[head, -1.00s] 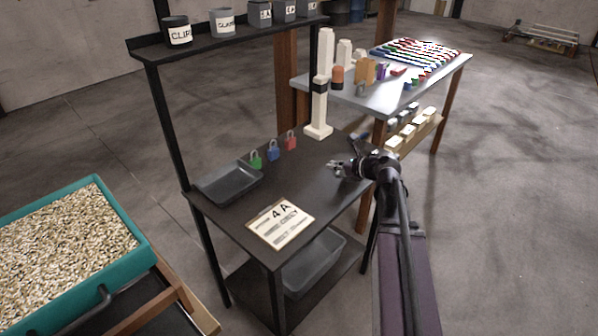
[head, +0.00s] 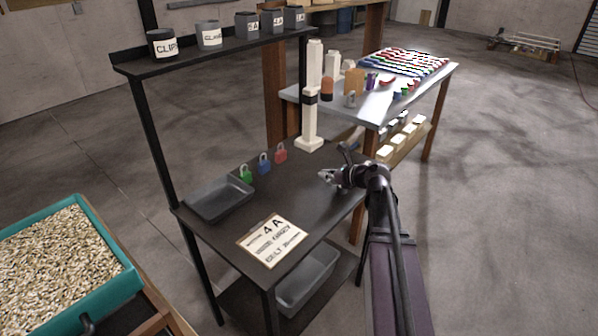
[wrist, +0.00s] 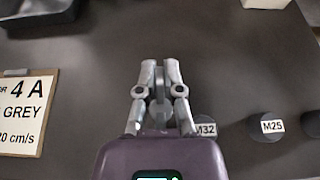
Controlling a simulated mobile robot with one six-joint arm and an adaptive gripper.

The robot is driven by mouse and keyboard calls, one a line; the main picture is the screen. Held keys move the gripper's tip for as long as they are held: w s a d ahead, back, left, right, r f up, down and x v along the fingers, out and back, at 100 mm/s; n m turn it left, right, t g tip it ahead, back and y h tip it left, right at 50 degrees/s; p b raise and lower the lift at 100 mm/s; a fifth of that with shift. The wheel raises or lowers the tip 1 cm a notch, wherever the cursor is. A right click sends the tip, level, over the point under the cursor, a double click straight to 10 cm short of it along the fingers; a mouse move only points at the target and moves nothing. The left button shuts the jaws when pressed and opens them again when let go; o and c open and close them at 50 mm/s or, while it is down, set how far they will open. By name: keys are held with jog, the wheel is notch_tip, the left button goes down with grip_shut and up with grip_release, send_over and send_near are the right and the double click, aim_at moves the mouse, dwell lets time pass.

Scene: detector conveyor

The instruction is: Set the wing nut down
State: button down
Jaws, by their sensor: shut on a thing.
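My gripper (head: 325,175) is over the right part of the dark workbench top (head: 310,190) in the head view. In the wrist view my gripper (wrist: 160,66) has its fingers closed on a small grey piece, the wing nut (wrist: 160,88), which sits between them and is mostly covered. Its shape is too small to make out in the head view. The bench top lies below the fingers; I cannot tell whether the nut touches it.
A clipboard card (head: 272,240) marked 4 A and a grey tray (head: 220,198) lie left. Green, blue and red padlocks (head: 264,163) and a white post (head: 309,143) stand behind. Dark round pieces labelled M32 (wrist: 205,126) and M25 (wrist: 266,127) are right of the gripper.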

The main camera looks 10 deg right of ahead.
jog(key=b, duration=0.1)
send_over(302, 172)
jog(key=s, duration=0.1)
jog(key=shift+d+f, duration=0.2)
jog(key=shift+f, duration=0.45)
jog(key=shift+w, duration=0.1)
jog(key=shift+w+a, duration=0.1)
jog(key=shift+w, duration=0.1)
jog(key=shift+w+a+f+b, duration=0.1)
jog(key=shift+w+f+b, duration=0.25)
jog(key=shift+f+b, duration=1.5)
jog(key=shift+b, duration=0.1)
jog(key=shift+f, duration=0.15)
jog(key=c, duration=0.8)
grip_release()
jog(key=shift+r, duration=0.2)
